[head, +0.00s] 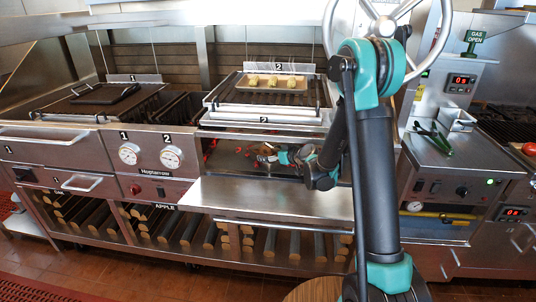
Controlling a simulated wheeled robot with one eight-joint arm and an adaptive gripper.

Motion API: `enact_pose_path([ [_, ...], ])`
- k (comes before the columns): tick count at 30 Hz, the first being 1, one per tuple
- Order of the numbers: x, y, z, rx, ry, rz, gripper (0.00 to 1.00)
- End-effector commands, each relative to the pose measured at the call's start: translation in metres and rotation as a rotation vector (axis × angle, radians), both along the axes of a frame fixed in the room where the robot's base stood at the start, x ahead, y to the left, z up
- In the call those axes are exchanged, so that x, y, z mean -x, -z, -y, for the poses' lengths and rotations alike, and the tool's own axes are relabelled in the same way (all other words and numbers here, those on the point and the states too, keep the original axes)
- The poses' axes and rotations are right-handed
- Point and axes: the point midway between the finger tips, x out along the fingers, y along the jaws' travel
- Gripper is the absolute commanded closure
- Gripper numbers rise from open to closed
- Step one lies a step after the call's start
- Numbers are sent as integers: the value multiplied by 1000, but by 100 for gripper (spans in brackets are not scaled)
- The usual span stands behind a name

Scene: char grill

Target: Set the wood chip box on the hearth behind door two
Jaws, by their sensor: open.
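The hearth (235,160) is open under the grate marked 2. Its door two (270,198) lies folded down in front like a shelf. My arm comes in from the right, and my gripper (266,155) is inside the hearth opening, above the inner edge of the lowered door. The gripper is open. Something small and greyish sits at its fingertips; it may be the wood chip box, but it is too small and partly hidden to be sure, and I cannot tell if it touches the floor. Red glowing spots show at the hearth's left.
Grate two above carries a tray (270,82) with several yellowish pieces. A closed drawer front (55,145) and gauges (150,156) are left of the hearth. Logs (190,230) lie on the shelf below. A control cabinet with tongs (434,138) stands right.

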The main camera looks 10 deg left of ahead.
Motion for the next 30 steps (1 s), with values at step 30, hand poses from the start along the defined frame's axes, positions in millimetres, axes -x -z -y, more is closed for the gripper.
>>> enact_pose_path([
  [30, 61, -35, 57, 1, 0, 1, 0],
])
